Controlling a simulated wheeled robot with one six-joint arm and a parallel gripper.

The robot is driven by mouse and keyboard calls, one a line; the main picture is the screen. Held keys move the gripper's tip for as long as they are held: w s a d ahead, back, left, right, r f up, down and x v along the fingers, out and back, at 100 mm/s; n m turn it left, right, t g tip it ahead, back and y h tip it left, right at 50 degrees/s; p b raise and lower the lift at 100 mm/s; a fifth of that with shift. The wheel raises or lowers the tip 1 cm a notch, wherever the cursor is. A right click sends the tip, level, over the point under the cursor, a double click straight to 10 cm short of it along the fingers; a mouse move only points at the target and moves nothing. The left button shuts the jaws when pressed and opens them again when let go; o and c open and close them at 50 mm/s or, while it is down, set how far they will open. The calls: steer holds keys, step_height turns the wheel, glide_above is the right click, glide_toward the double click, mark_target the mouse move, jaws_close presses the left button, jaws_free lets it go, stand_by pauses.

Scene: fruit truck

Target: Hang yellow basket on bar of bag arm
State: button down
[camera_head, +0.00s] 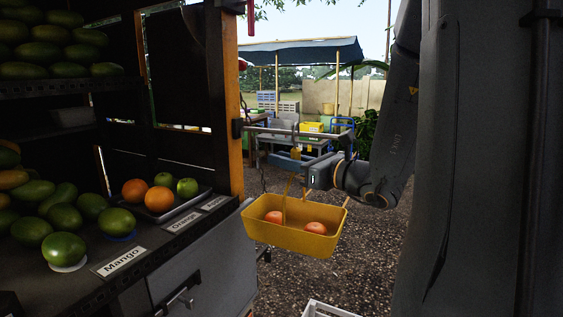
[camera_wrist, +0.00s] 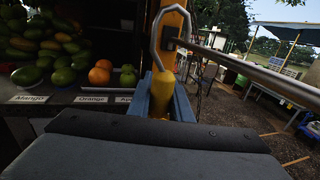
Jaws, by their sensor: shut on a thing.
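The yellow basket (camera_head: 325,245) hangs below my gripper, beside the wooden post, with two orange-red fruits in it. My gripper (camera_head: 292,161) has blue fingers and is shut on the basket's yellow handle grip, which also shows between the fingers in the wrist view (camera_wrist: 162,92). A grey metal hook (camera_wrist: 154,38) curves up from the grip. The bar (camera_wrist: 245,68) runs out to the right from a bracket on the post; it also shows in the head view (camera_head: 270,130). The hook's top is close to the bar's post end. I cannot tell whether it touches the bar.
The fruit stand on the left holds mangoes (camera_head: 65,218) and a tray (camera_head: 180,204) of oranges and green apples. The wooden post (camera_head: 232,100) stands next to the bar. A white crate (camera_head: 325,309) is on the gravel below. Another stall with a blue canopy (camera_head: 300,50) is behind.

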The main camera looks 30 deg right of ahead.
steer(key=w+d+f+b, duration=0.2)
steer(key=w+d, duration=0.3)
steer(key=shift+d+f, duration=0.25)
steer(key=shift+d, duration=0.15)
stand_by(0.8)
steer(key=c, duration=1.5)
jaws_free()
steer(key=shift+s, duration=0.1)
steer(key=shift+c, duration=0.2)
steer(key=shift+s+d, duration=0.1)
steer(key=b+v, duration=0.2)
steer(key=v, duration=0.5)
steer(key=shift+s, duration=0.25)
steer(key=shift+d, duration=0.15)
